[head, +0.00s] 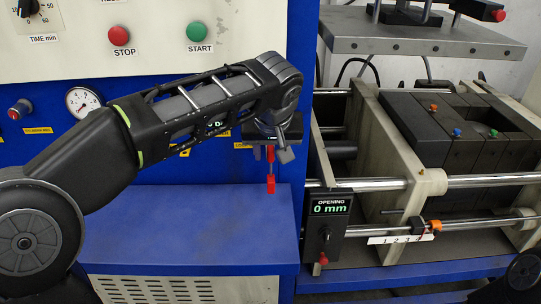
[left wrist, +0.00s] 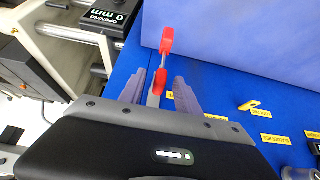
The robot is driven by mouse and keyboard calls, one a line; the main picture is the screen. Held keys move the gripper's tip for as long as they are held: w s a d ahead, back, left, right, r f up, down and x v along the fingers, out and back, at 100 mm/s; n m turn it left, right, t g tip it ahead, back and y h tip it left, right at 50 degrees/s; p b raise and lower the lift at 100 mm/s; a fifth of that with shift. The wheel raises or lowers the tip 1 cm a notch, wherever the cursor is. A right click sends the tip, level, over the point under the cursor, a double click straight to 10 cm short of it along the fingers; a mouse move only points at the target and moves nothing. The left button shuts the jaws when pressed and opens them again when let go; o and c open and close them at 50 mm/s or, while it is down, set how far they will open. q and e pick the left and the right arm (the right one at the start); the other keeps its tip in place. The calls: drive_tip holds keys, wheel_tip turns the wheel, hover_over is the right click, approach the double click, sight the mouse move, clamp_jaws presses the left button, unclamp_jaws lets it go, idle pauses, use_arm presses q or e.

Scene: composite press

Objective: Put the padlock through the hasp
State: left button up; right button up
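My left gripper (head: 271,154) is in front of the blue panel, above the blue ledge. Its two fingers are apart. In the left wrist view the fingers (left wrist: 159,80) stand on either side of a red piece (left wrist: 160,83), with a narrow gap visible on each side. A thin grey rod or shackle joins it to a second red piece (left wrist: 166,41). In the head view this second red piece (head: 271,185) hangs lowest, in front of the ledge's back edge. I cannot tell which red piece is the padlock and which is the hasp. My right gripper is out of view.
The blue ledge (head: 190,225) is clear. To the right stands the press with steel rods, a dark mould block (head: 455,130) and an "OPENING 0 mm" display (head: 328,209). Red STOP (head: 119,36) and green START (head: 197,32) buttons are on the panel above my arm.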

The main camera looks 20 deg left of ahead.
use_arm(q)
drive_tip(key=v, duration=0.7)
drive_tip(key=shift+s+r, duration=0.15)
drive_tip(key=shift+r, duration=0.2)
